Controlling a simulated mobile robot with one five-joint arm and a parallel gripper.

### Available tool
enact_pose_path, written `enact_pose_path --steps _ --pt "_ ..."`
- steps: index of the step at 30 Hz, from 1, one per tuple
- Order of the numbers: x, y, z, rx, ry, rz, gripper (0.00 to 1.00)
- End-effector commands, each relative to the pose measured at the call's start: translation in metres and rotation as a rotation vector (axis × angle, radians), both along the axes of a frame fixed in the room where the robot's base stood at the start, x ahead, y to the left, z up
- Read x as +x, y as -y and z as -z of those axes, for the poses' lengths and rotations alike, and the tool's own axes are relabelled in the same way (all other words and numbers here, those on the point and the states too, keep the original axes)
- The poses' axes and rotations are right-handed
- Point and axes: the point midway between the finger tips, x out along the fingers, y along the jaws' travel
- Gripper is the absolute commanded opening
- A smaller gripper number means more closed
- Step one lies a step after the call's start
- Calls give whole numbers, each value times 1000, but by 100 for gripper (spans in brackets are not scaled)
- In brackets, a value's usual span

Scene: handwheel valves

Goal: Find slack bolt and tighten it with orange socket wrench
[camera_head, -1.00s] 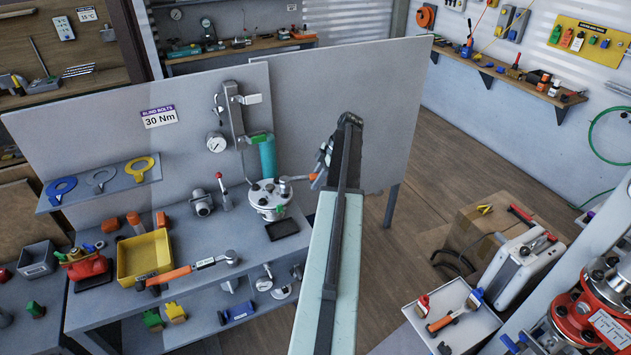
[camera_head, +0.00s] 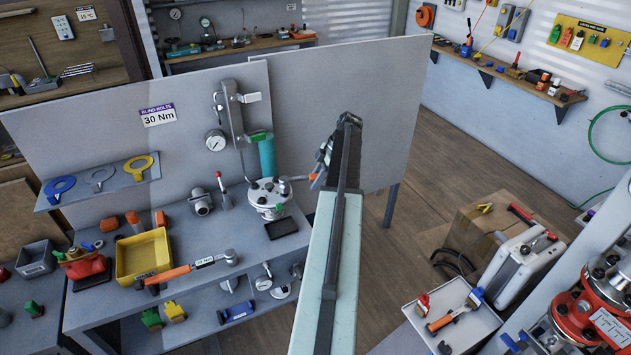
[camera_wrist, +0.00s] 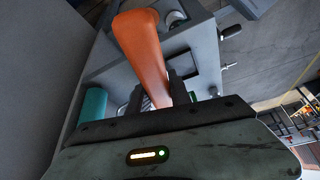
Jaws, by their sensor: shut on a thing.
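My gripper (camera_head: 322,166) is beside the right of the flanged vessel (camera_head: 268,196), partly hidden behind my arm. In the wrist view my gripper (camera_wrist: 168,92) is shut on an orange tapered handle (camera_wrist: 142,50) that points away from the fingers. Its far end shows in the head view (camera_head: 284,187) near the vessel's lid. I cannot tell whether it touches the lid. Bolts stand on the lid, but they are too small to tell which is slack. A long wrench with an orange grip (camera_head: 172,273) lies on the bench front, against the yellow bin.
A panel with a 30 Nm sign (camera_head: 158,115) stands behind the bench. A teal cylinder (camera_head: 267,155) and a gauge (camera_head: 215,141) are close behind the vessel. A black tray (camera_head: 282,228) lies in front. A red flanged assembly (camera_head: 585,310) is at right.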

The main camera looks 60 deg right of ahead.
Motion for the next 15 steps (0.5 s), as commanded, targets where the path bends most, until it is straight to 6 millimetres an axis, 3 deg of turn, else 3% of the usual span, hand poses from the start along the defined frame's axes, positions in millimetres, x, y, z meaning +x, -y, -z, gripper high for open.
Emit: enact_pose_path --steps 15 --pt "0 0 14 0 0 0 0"
